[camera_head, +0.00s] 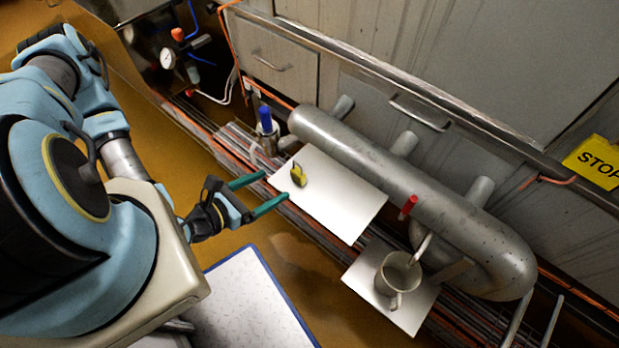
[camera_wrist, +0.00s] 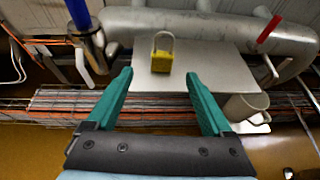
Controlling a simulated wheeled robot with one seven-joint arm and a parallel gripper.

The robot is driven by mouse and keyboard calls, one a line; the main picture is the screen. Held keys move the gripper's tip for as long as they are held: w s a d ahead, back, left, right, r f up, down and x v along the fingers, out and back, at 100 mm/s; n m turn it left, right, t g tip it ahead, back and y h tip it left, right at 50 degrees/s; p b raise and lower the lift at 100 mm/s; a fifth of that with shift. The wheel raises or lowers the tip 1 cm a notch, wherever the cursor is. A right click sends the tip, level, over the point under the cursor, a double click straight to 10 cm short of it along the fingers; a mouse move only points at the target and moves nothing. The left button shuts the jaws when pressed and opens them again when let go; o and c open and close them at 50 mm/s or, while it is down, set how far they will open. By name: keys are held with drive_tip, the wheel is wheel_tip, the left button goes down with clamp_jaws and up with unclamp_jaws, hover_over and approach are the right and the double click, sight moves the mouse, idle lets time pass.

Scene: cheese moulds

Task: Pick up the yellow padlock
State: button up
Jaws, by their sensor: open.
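The yellow padlock (camera_head: 298,175) stands on a white board (camera_head: 338,205) in the head view, near the board's left end. In the wrist view the padlock (camera_wrist: 162,60) has its grey shackle upward and its yellow body below, on the pale board (camera_wrist: 222,75). My gripper (camera_head: 265,192) is open and empty, with teal fingers pointing toward the board. In the wrist view the gripper (camera_wrist: 158,90) has its fingers spread to either side, with the padlock ahead between their lines. The padlock is apart from both fingers.
A thick grey pipe (camera_head: 370,158) runs behind the board. A blue-handled valve (camera_head: 266,122) stands to the left, and a red handle (camera_head: 408,207) to the right. A light mug (camera_head: 396,275) sits on a smaller plate (camera_head: 362,275). A blue-edged white surface (camera_head: 245,305) lies in front.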

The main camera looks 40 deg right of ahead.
sight(295, 176)
drive_tip(key=b+x, duration=0.3)
drive_tip(key=x, duration=0.1)
drive_tip(key=shift+s+d+f, duration=0.1)
drive_tip(key=shift+d+f, duration=0.25)
drive_tip(key=shift+d+f+b, duration=0.2)
drive_tip(key=shift+d+b, duration=0.15)
drive_tip(key=shift+d, duration=0.4)
drive_tip(key=shift+p+x, duration=0.4)
drive_tip(key=shift+x, duration=1.8)
clamp_jaws()
